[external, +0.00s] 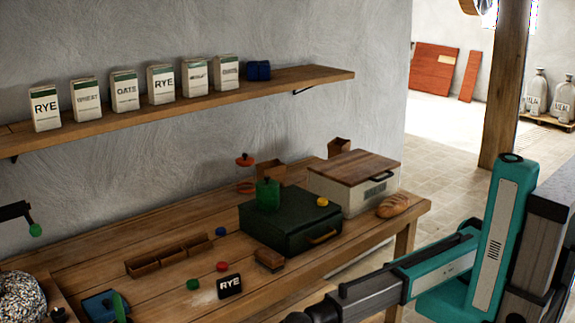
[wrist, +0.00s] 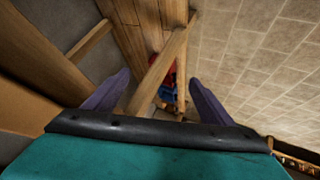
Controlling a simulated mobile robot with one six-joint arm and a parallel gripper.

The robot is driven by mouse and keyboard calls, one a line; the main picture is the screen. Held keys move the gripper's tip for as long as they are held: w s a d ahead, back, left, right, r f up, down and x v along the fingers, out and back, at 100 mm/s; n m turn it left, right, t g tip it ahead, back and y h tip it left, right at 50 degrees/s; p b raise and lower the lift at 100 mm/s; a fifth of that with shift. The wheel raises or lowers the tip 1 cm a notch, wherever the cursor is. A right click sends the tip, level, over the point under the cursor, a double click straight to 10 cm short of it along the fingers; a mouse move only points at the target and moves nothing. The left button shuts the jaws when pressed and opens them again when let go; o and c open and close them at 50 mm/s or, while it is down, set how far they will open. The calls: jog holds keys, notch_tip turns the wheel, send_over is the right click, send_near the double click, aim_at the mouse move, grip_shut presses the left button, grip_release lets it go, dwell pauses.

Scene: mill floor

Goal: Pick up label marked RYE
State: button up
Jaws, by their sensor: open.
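The label marked RYE (external: 230,285) is a small black plate with white letters. It stands on the wooden workbench (external: 180,291) near its front edge, in the external view. The label does not show in the wrist view. My gripper (wrist: 158,77) is open and empty in the wrist view, its two fingers apart. It faces wooden beams and the tiled floor. In the external view my arm reaches in from the right along the bottom edge; its gripper end is not clearly visible there.
Red (external: 222,266) and green (external: 193,284) knobs and a brown block (external: 270,260) lie near the label. A divided wooden tray (external: 170,258) and a dark green box (external: 290,222) stand behind. Flour bags, two marked RYE, stand on the shelf (external: 200,97). A red and blue object (wrist: 168,85) lies beyond the beam.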

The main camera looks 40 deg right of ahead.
jog(key=s+a+r+t, duration=0.2)
jog(key=s+r, duration=0.2)
jog(key=r, duration=0.3)
jog(key=m+t+h+p, duration=0.4)
jog(key=m+t+h, duration=0.55)
jog(key=m, duration=0.85)
send_near(229, 283)
jog(key=shift+w+d+f+t, duration=0.25)
jog(key=shift+w+f+t, duration=0.1)
jog(key=shift+w, duration=0.1)
jog(key=shift+w+d+p, duration=0.2)
jog(key=shift+w+p, duration=0.1)
jog(key=shift+w, duration=1.1)
jog(key=shift+w+d+p, duration=0.15)
jog(key=shift+w+p, duration=0.15)
jog(key=shift+w, duration=1.1)
jog(key=shift+w+d+p, duration=0.2)
jog(key=shift+w+p, duration=0.1)
jog(key=shift+w, duration=1.05)
jog(key=shift+w+d+f+p, duration=0.15)
jog(key=shift+w+p, duration=0.1)
jog(key=shift+w, duration=0.6)
jog(key=shift+w+d+r+p, duration=0.15)
jog(key=shift+w+p, duration=0.15)
jog(key=shift+w, duration=0.6)
jog(key=shift+w+d+f+p, duration=0.15)
jog(key=shift+w+d+p, duration=0.1)
jog(key=shift+w, duration=0.6)
